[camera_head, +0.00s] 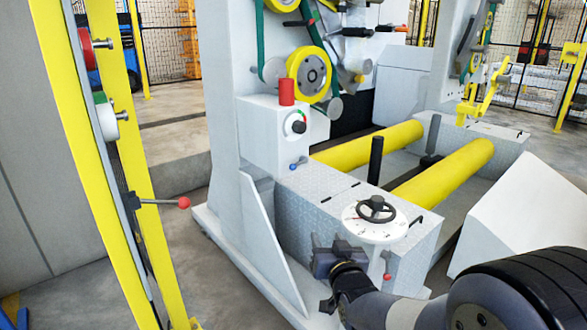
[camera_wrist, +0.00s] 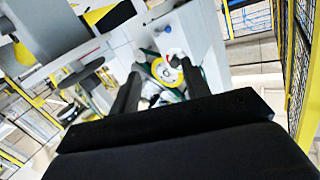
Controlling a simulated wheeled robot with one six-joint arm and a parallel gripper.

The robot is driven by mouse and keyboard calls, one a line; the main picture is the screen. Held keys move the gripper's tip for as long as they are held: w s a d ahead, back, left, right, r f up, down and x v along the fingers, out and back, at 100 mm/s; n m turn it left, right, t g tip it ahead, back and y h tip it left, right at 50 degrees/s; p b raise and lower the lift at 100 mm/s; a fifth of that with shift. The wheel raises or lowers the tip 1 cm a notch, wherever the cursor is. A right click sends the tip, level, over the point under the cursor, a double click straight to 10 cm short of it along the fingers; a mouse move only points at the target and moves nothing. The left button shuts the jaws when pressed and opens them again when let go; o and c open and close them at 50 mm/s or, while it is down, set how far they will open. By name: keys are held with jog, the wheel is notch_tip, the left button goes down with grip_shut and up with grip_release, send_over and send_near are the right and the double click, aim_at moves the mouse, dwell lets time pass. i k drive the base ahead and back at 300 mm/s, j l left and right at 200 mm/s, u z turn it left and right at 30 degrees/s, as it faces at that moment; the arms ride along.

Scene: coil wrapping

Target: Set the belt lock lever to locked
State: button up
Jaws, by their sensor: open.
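Several levers show, and no label says which one is the belt lock lever. Green belts (camera_head: 261,40) run over yellow wheels (camera_head: 308,74) on the machine. Below them a small blue-knobbed lever (camera_head: 297,163) sticks out of the white box. My gripper (camera_head: 322,258) is in front of the machine's left side, beside the dial, apart from these levers. In the wrist view my gripper (camera_wrist: 160,80) is open with nothing between its fingers; a yellow wheel (camera_wrist: 165,70) shows beyond them.
A dial with a black handwheel (camera_head: 375,209) and a red-knobbed lever (camera_head: 387,265) stand close right of my gripper. A yellow post (camera_head: 128,150) with a red-ended lever (camera_head: 184,202) is at left. Yellow rollers (camera_head: 440,172) lie behind. Floor between post and machine is clear.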

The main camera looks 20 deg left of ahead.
aim_at(303, 160)
jog(key=i+j, duration=0.2)
jog(key=i+j+z, duration=0.15)
jog(key=j, duration=0.3)
jog(key=i+j, duration=0.2)
jog(key=j+z, duration=0.05)
jog(key=j, duration=0.05)
